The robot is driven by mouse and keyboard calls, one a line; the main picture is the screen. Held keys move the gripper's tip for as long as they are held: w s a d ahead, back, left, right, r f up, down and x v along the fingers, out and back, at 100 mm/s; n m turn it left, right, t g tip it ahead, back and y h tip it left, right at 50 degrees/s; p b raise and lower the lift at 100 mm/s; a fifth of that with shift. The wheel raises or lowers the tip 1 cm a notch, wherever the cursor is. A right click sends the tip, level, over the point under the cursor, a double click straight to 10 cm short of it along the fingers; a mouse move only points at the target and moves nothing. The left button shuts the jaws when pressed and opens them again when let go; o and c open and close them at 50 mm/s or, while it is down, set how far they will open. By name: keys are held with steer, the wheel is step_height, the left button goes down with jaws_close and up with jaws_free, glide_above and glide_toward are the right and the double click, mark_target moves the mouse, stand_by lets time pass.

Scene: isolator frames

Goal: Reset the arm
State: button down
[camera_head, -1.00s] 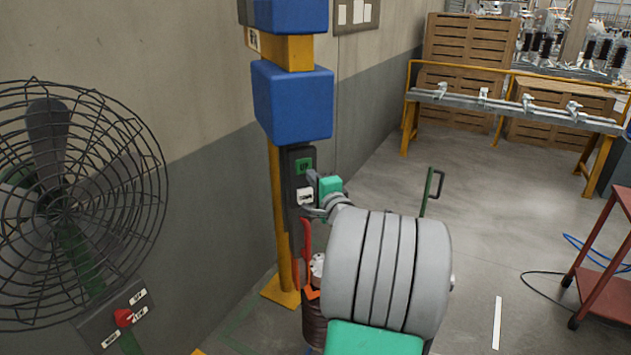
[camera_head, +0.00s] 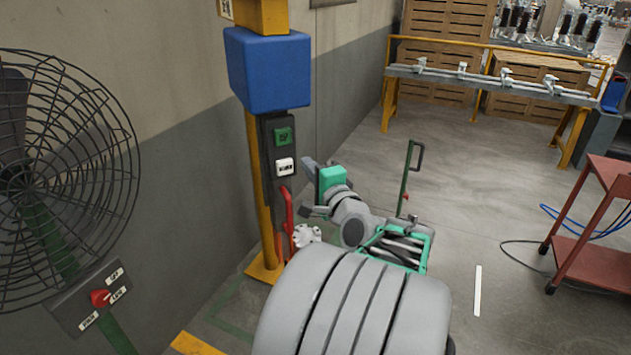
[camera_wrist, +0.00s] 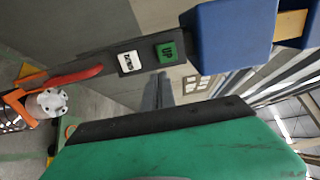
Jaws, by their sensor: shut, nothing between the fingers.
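My gripper (camera_head: 307,187) is in the middle of the head view, at the end of my bent arm. It is just right of a dark control panel on a yellow post, apart from it as far as I can tell. In the wrist view my gripper's fingers (camera_wrist: 158,92) lie close together with nothing seen between them. The panel (camera_head: 268,150) carries a green UP button (camera_head: 283,136) and a white button (camera_head: 285,167) below it. Both buttons also show in the wrist view, the green one (camera_wrist: 166,51) and the white one (camera_wrist: 129,62).
A caged fan (camera_head: 60,160) with a red-knob switch box (camera_head: 95,299) stands at left. A red cart (camera_head: 590,260) and a yellow-framed rail bench (camera_head: 480,85) stand at right. The floor between is mostly clear.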

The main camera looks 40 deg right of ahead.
steer(key=shift+v, duration=1.65)
steer(key=shift+a, duration=0.1)
steer(key=w+a+f+n+g+y, duration=0.3)
steer(key=a+f+n, duration=0.25)
steer(key=a, duration=0.35)
steer(key=w+a+f+n+g+y, duration=0.2)
steer(key=w+a+f+n+y, duration=0.1)
steer(key=a+f+n, duration=0.4)
steer(key=s+a+f+n+g, duration=0.2)
steer(key=s+a+n+g, duration=0.2)
steer(key=s+a+n, duration=0.1)
steer(key=s+a+f+n+g, duration=0.3)
steer(key=s+a, duration=0.4)
steer(key=a, duration=0.3)
steer(key=shift+s+a+n+g, duration=0.2)
steer(key=shift+s+n+g, duration=0.2)
steer(key=shift+n+g, duration=0.45)
